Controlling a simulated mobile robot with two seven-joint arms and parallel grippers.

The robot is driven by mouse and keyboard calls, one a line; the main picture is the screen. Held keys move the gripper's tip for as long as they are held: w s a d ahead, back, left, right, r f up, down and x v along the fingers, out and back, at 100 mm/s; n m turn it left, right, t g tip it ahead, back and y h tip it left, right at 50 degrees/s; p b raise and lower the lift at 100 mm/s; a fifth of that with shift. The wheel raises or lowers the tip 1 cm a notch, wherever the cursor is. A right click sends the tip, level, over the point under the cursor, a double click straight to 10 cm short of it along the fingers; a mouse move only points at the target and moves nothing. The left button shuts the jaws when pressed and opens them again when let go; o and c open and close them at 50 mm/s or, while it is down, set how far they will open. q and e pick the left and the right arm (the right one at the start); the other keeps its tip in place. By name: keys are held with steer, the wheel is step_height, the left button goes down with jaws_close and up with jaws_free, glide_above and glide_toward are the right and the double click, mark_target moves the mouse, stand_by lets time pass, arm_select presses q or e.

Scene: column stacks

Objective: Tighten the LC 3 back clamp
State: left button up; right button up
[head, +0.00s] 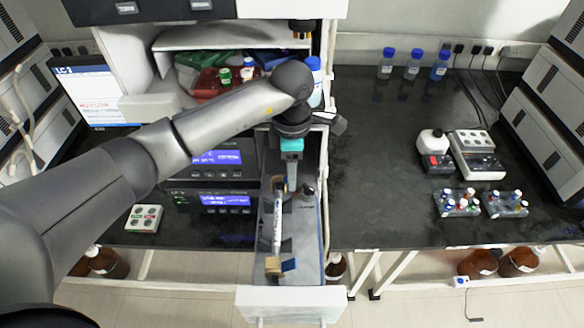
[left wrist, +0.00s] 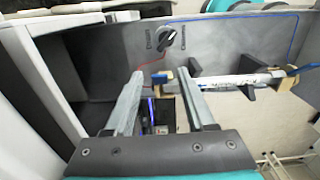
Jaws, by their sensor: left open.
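My left gripper (head: 291,180) is open and empty over the upper end of the narrow open drawer (head: 308,235). In the left wrist view its two fingers (left wrist: 161,76) stand apart, with a black knob (left wrist: 167,38) on the grey panel beyond the tips; curved marks flank the knob. A slim silver column (left wrist: 235,80) lies to the right, with a brass-coloured end fitting and dark holders beside it. In the head view the column (head: 277,225) lies lengthwise in the drawer and the dark knob (head: 307,190) shows just right of the gripper. Which clamp is the back one is not labelled. My right gripper is out of view.
A screen marked LC-3 (head: 92,92) stands at left. Instruments with blue displays (head: 225,201) are beside the drawer. The right bench (head: 375,170) has free room; vial racks (head: 458,203) and blue-capped bottles (head: 412,65) stand farther off. A shelf with bottles is behind my arm.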

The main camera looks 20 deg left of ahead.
arm_select(q)
steer(key=shift+c, duration=0.2)
jaws_close()
